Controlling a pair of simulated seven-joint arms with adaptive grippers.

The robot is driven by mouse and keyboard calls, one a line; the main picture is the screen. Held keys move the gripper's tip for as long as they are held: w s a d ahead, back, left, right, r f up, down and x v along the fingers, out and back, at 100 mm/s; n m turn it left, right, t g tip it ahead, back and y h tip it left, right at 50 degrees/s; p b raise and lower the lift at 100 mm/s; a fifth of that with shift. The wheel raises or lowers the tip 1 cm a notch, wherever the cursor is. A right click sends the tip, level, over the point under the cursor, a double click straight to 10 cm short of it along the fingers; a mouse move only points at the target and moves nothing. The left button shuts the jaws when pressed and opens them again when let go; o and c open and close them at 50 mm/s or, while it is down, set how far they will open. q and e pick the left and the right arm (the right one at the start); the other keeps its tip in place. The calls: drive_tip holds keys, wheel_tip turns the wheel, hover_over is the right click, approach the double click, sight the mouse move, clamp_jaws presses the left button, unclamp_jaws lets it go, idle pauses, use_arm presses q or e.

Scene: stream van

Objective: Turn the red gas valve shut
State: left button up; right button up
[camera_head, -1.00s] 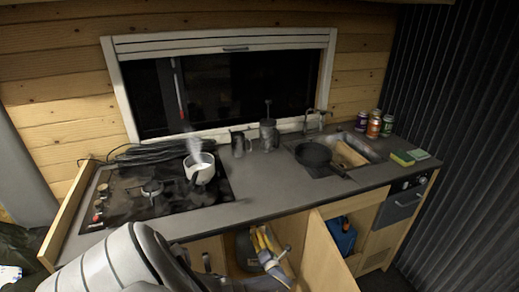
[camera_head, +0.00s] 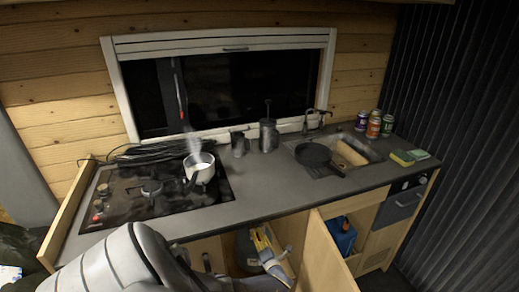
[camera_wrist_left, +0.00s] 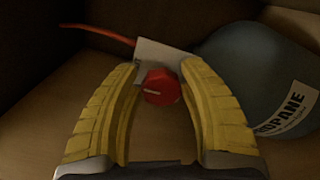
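The red gas valve (camera_wrist_left: 161,87) is a round knob with a pale mark, on a light grey plate-like bracket (camera_wrist_left: 158,55) with a red hose (camera_wrist_left: 98,34) running left from it. The grey propane cylinder (camera_wrist_left: 262,75) lies beside it at the right in the left wrist view. My left gripper (camera_wrist_left: 160,66) has its two yellow fingers apart, one on each side of the knob. I cannot tell whether they touch it. In the head view the left gripper (camera_head: 264,245) reaches into the open cabinet under the counter, and the valve is hidden. My right gripper is not in view.
The open cabinet door (camera_head: 328,255) stands just right of the left gripper. A blue container (camera_head: 342,235) sits in the compartment beyond it. Above, the counter (camera_head: 262,190) holds a stove with a steaming pot (camera_head: 199,170), and a pan (camera_head: 313,154) by the sink.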

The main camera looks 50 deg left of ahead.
use_arm(q)
drive_tip(key=o, duration=0.4)
drive_tip(key=shift+f, duration=0.1)
drive_tip(key=shift+c, duration=0.2)
drive_tip(key=shift+s, duration=0.1)
drive_tip(key=n, duration=0.6)
drive_tip(key=shift+n, duration=0.3)
drive_tip(key=n, duration=0.4)
drive_tip(key=shift+n, duration=0.3)
drive_tip(key=n, duration=0.4)
drive_tip(key=s+d, duration=0.3)
drive_tip(key=d, duration=0.5)
drive_tip(key=s+d+n, duration=0.1)
drive_tip(key=s+d, duration=0.2)
drive_tip(key=d, duration=0.5)
drive_tip(key=shift+d, duration=0.2)
